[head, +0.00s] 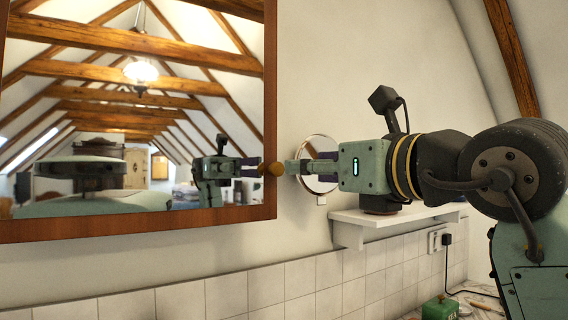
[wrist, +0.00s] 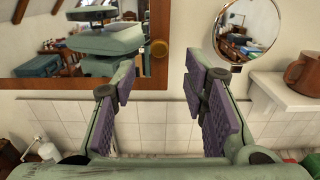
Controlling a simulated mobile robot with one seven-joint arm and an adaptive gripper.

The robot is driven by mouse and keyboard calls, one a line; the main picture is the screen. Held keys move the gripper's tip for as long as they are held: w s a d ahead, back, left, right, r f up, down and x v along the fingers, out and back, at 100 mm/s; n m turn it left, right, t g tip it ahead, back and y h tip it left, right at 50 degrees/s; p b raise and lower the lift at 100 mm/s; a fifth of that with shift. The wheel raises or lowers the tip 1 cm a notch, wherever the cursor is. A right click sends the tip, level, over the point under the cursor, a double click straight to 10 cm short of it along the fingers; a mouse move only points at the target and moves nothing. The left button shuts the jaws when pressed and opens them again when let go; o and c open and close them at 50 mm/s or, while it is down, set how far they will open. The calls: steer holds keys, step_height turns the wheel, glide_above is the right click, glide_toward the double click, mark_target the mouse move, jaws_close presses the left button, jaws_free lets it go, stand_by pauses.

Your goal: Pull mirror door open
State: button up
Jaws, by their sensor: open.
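The mirror door (head: 140,226) has a brown wooden frame and fills the left of the head view; its lower part shows at the upper left of the wrist view (wrist: 40,83). Its edges look flush, with no gap that I can make out. A round knob (head: 275,169) sits on the right side of the frame, and it also shows in the wrist view (wrist: 159,50). My gripper (head: 291,168) points left at the knob in the head view. In the wrist view the fingers are open (wrist: 161,76), and the knob lies ahead, between the fingertip lines. Contact cannot be told.
A round mirror (wrist: 248,30) hangs on the wall right of the door, close behind the fingers. A white shelf (head: 350,215) below it holds a brown mug (wrist: 303,72). White tiles (head: 230,291) line the lower wall. A green box (head: 440,309) stands low at the right.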

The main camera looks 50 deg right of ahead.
mark_target(279, 168)
steer(key=p+x, duration=0.3)
steer(key=x, duration=0.6)
steer(key=shift+a, duration=0.1)
steer(key=shift+f, duration=0.1)
steer(key=shift+c, duration=0.4)
steer(key=shift+s, duration=0.1)
jaws_close()
